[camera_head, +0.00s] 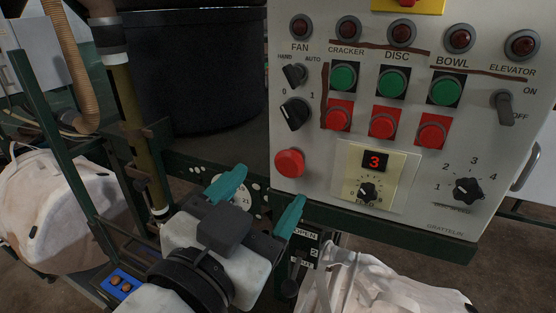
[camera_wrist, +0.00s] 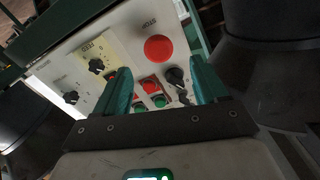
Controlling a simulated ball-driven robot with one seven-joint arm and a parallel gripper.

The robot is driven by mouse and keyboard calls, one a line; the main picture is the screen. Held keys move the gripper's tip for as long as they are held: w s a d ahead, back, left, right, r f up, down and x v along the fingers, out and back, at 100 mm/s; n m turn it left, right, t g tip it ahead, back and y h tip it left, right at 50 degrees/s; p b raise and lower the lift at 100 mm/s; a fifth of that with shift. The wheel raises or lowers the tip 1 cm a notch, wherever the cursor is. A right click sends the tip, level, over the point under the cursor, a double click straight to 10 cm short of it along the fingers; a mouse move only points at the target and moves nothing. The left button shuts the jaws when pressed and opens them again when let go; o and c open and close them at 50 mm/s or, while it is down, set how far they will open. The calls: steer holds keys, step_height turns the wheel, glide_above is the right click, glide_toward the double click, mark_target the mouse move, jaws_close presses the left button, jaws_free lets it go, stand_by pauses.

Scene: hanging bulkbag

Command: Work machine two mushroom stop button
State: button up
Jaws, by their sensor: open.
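The red mushroom stop button (camera_head: 290,163) is at the lower left of the grey control panel (camera_head: 300,80), below the black 0/1 switch. It also shows in the wrist view (camera_wrist: 158,48), upper middle, beyond and between my two fingertips. My gripper (camera_head: 262,195) is open with teal fingers, in front of and below-left of the panel. In the wrist view its fingers (camera_wrist: 160,85) stand apart with nothing between them. The button appears uncovered, and a gap seems to remain between it and the fingers.
Green buttons (camera_head: 343,76) and red buttons (camera_head: 383,125) sit in rows right of the stop button. A yellowish feed dial plate (camera_head: 352,190) is below them. A black 0/1 switch (camera_head: 294,113) is just above. White bags (camera_head: 380,285) hang below. A green frame rail (camera_head: 420,237) runs under the panel.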

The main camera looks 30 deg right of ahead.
mark_target(287, 166)
steer(key=p+x, duration=0.1)
steer(key=x, duration=0.5)
steer(key=shift+s, duration=0.1)
jaws_close()
stand_by(0.6)
